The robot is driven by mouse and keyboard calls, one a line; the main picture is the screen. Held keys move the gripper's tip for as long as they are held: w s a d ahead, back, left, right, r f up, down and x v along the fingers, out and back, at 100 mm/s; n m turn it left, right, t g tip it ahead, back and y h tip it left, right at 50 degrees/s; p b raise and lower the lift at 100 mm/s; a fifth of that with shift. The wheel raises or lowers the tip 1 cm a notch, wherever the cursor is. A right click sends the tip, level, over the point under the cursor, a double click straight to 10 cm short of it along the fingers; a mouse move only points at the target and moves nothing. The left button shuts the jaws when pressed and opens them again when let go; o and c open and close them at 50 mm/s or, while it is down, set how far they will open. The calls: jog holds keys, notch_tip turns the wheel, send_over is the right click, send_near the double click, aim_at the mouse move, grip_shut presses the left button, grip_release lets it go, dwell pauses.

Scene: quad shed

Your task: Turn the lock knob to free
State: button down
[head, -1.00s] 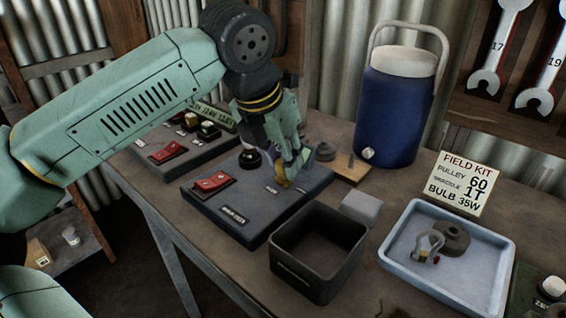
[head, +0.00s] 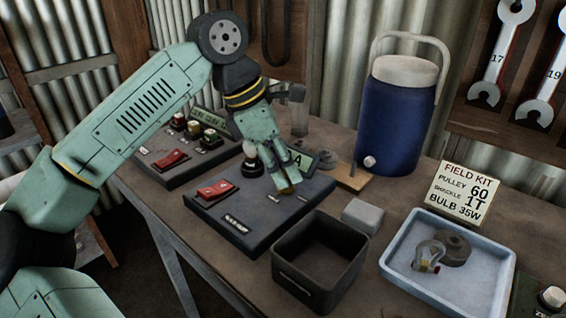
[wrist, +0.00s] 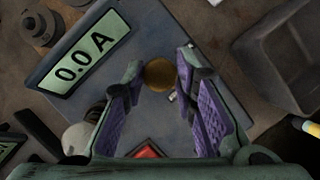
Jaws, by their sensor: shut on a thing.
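The lock knob is a round brass-coloured knob (wrist: 159,74) on the grey panel box (wrist: 205,112). In the wrist view it sits between the tips of my two purple-padded fingers. In the head view my gripper (head: 284,188) points down at the panel box (head: 262,215), and its fingers hide most of the knob. My gripper is shut on the knob. The knob's marking cannot be read. A green display (wrist: 84,58) on the same box reads 0.0 A. A red switch (head: 215,189) is also on this box.
A white-topped round part (head: 252,166) stands close beside my gripper. A second panel box (head: 172,158) is behind left. An open dark bin (head: 345,250), a grey block (head: 362,215), a blue tray (head: 400,283) and a blue cooler (head: 399,118) stand to the right.

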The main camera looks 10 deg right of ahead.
jog(key=shift+m, duration=0.5)
jog(key=c, duration=1.3)
grip_release()
jog(key=v, duration=1.2)
jog(key=shift+w, duration=0.2)
jog(key=shift+d, duration=0.1)
